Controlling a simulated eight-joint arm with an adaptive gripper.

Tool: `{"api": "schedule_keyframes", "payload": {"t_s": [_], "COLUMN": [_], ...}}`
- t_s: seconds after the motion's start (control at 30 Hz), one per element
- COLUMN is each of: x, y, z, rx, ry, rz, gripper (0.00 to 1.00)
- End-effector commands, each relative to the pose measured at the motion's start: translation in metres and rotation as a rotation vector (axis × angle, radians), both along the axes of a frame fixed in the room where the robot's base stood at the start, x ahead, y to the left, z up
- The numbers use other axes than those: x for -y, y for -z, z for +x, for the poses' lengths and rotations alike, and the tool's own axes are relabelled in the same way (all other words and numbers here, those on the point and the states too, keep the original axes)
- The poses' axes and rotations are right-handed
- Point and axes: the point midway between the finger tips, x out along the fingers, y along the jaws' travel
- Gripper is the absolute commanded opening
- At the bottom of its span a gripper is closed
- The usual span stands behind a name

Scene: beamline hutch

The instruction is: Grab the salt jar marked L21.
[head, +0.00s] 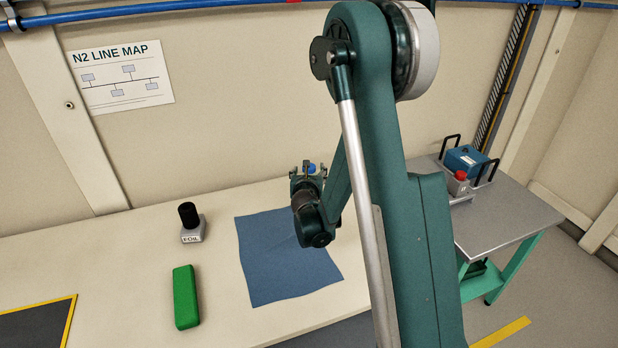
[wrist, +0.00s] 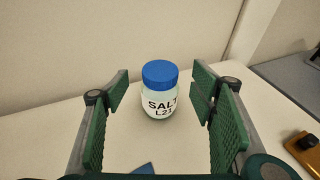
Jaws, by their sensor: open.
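The salt jar (wrist: 158,92) stands upright on the pale bench, with a blue lid and a white label reading SALT L21. In the wrist view it lies ahead, between the lines of my gripper's two green padded fingers (wrist: 160,100). The fingers are open and wide apart, with clear space on both sides of the jar. In the head view my gripper (head: 309,172) is over the back of the bench, and only the jar's blue lid (head: 310,168) shows past it; the rest is hidden.
A blue cloth (head: 285,260) lies on the bench (head: 130,260) below my gripper. A green block (head: 186,297) and a dark cylinder on a FOIL base (head: 191,232) are to the left. The wall is close behind the jar. A grey cart (head: 500,225) stands right.

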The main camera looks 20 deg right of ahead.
Motion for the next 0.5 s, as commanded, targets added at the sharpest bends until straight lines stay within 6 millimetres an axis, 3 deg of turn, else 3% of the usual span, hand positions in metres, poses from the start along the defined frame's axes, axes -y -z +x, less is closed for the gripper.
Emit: {"api": "schedule_keyframes", "payload": {"t_s": [0.3,0.5], "x": [0.013,0.015], "y": [0.013,0.013], "z": [0.031,0.037], "rx": [0.000,0.000], "ry": [0.001,0.000], "rz": [-0.001,0.000], "gripper": [0.56,0.56]}}
